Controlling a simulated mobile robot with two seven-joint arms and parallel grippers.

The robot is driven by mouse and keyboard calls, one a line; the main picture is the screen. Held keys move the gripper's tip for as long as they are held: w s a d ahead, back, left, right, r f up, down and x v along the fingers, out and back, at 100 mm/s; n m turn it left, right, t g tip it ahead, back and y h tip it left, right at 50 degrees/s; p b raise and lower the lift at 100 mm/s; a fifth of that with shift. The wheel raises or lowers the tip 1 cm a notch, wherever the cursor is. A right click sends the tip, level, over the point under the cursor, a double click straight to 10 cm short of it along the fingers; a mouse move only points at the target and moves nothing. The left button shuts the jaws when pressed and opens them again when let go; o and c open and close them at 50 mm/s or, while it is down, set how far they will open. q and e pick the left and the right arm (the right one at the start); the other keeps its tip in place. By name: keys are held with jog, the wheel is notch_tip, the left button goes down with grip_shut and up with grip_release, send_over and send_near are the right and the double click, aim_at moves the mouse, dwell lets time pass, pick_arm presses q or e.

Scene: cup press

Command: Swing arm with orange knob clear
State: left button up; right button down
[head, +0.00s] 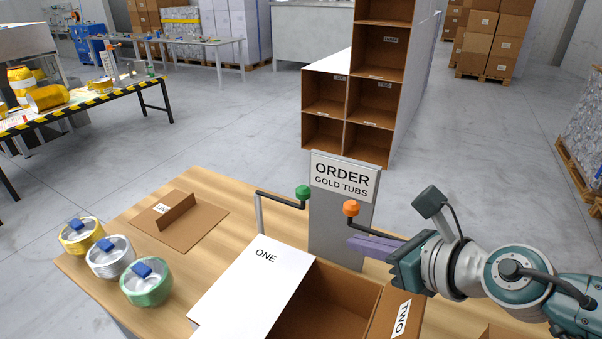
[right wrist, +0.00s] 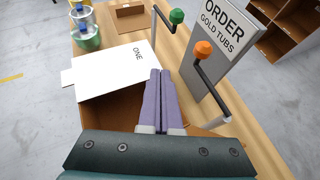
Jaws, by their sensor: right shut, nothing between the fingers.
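The orange knob (head: 351,208) sits on the end of a dark arm in front of the sign panel (head: 343,180) reading "ORDER GOLD TUBS". In the right wrist view the orange knob (right wrist: 203,49) and its arm stand to the right of my fingers, with the arm running down to a pale post. My right gripper (head: 352,243) is shut and empty, its purple fingers together (right wrist: 160,72). In the head view the fingers lie just below the orange-knob arm and partly cover it; I cannot tell whether they touch. My left gripper is not in view.
A second arm with a green knob (head: 303,192) stands left of the panel. A white lid marked ONE (head: 262,258) covers part of the open box (head: 330,300), with a flap marked TWO (head: 398,318). Gold, silver and green tubs (head: 146,286) stand at left.

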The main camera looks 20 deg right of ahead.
pick_arm(q)
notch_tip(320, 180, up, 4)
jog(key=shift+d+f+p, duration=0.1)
jog(key=shift+p, duration=1.15)
pick_arm(e)
jog(key=s+r, duration=0.1)
jog(key=s, duration=0.1)
jog(key=s+a+r, duration=0.1)
jog(key=s, duration=0.1)
jog(key=shift+a+r, duration=0.2)
